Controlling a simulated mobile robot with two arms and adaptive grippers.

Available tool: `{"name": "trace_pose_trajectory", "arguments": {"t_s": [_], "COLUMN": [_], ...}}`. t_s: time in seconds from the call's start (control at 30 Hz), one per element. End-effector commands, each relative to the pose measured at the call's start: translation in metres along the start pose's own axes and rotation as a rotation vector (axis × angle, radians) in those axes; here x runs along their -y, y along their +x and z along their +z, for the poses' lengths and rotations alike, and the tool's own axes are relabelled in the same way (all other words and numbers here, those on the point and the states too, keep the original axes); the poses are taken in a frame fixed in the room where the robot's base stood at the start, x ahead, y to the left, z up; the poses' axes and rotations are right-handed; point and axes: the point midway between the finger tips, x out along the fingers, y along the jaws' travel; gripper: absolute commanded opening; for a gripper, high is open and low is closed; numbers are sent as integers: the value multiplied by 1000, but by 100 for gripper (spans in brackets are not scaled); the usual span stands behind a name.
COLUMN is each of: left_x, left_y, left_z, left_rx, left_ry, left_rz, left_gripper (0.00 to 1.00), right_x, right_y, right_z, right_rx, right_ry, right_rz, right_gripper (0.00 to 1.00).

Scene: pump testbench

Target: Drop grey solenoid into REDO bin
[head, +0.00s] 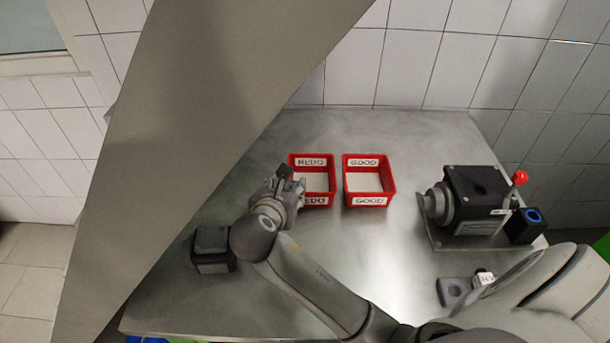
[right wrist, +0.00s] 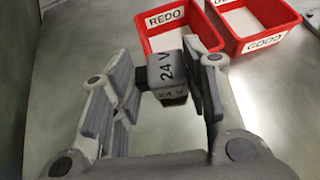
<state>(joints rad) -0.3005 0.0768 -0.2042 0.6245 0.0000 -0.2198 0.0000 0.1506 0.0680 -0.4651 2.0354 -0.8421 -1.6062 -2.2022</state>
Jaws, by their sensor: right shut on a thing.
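The grey solenoid (right wrist: 172,70), marked 24 V, is between the fingers of my right gripper (right wrist: 160,80) in the right wrist view. My right gripper (head: 291,184) is shut on it, at the left side of the REDO bin (head: 332,189) in the head view. The solenoid is hard to make out there behind the fingers. The REDO bin is red with white labels and also shows in the right wrist view (right wrist: 146,36), just beyond the solenoid. The gripper partly covers the bin's front label. My left gripper is not in view.
A red GOOD bin (head: 392,187) stands right of the REDO bin. A dark pump unit (head: 475,200) with a red-knobbed lever is on the right. A black block (head: 212,249) sits at the left. A small grey fixture (head: 454,291) lies at the front right. A grey panel blocks the upper left.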

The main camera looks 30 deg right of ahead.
Motion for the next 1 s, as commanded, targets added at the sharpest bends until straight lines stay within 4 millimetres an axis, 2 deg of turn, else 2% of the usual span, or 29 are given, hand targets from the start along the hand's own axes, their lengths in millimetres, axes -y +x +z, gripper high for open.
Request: {"name": "trace_pose_trajectory", "arguments": {"t_s": [0.03, 0.2, 0.4, 0.5, 0.77, 1.0], "left_x": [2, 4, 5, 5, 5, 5], "left_y": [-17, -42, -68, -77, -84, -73], "left_z": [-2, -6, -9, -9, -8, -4], "left_rx": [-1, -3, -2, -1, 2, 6], "left_ry": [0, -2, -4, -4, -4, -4], "left_rz": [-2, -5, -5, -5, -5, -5], "left_gripper": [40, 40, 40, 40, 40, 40], "right_x": [-1, 2, 15, 22, 32, 33], "right_y": [11, 58, 104, 121, 141, 146], "right_z": [16, 39, 61, 66, 70, 62], "right_rx": [3, 2, 2, 1, 2, 2], "right_ry": [14, 73, 137, 162, 194, 196], "right_rz": [-34, -139, -255, -300, -354, -357], "right_gripper": [12, 12, 12, 12, 12, 12]}}
